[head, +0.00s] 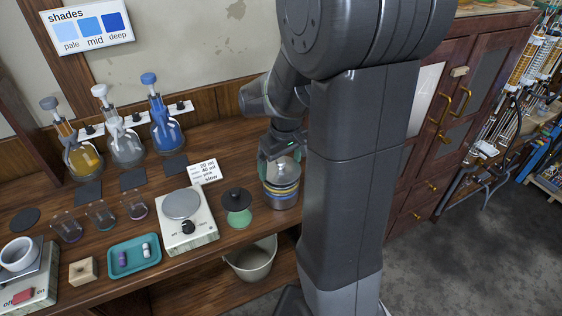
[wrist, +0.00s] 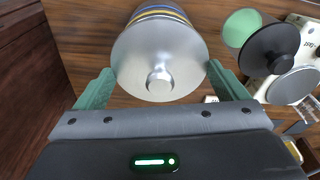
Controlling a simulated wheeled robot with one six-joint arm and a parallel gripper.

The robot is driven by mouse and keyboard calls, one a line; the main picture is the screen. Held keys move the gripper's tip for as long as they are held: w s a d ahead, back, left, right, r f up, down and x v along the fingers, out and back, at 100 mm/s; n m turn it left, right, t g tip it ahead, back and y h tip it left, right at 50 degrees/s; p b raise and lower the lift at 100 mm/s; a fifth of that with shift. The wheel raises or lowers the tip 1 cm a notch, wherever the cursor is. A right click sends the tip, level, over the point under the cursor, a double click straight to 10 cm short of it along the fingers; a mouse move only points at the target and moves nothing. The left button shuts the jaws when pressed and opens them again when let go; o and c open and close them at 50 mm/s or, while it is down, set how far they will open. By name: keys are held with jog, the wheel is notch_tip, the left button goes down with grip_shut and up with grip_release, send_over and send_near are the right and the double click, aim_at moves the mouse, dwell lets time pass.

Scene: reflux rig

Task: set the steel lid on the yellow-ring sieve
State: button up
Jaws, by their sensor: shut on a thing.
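The steel lid (wrist: 160,52) is a round silvery disc with a small knob; it fills the middle of the wrist view. My gripper (wrist: 160,76) has one green finger on each side of it and is shut on the lid. The sieve stack with yellow and blue rings (wrist: 158,12) shows just beyond the lid's far edge. In the head view the stack (head: 281,190) stands on the bench, with my gripper (head: 282,152) right above it. The lid looks roughly over the stack; I cannot tell whether they touch. The lid hides the stack's top.
A card (head: 204,171) stands behind. A teal tray (head: 134,256) and several glass flasks are further left. A bucket (head: 252,262) is below the bench.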

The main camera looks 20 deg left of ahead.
aim_at(281, 161)
jog(key=shift+f, duration=0.15)
jog(key=shift+f+b, duration=0.45)
jog(key=shift+f, duration=0.1)
dwell(0.6)
jog(key=o, duration=0.7)
jog(key=shift+c, duration=0.2)
notch_tip(281, 161, up, 9)
jog(key=p, duration=0.7)
jog(key=shift+r, duration=0.15)
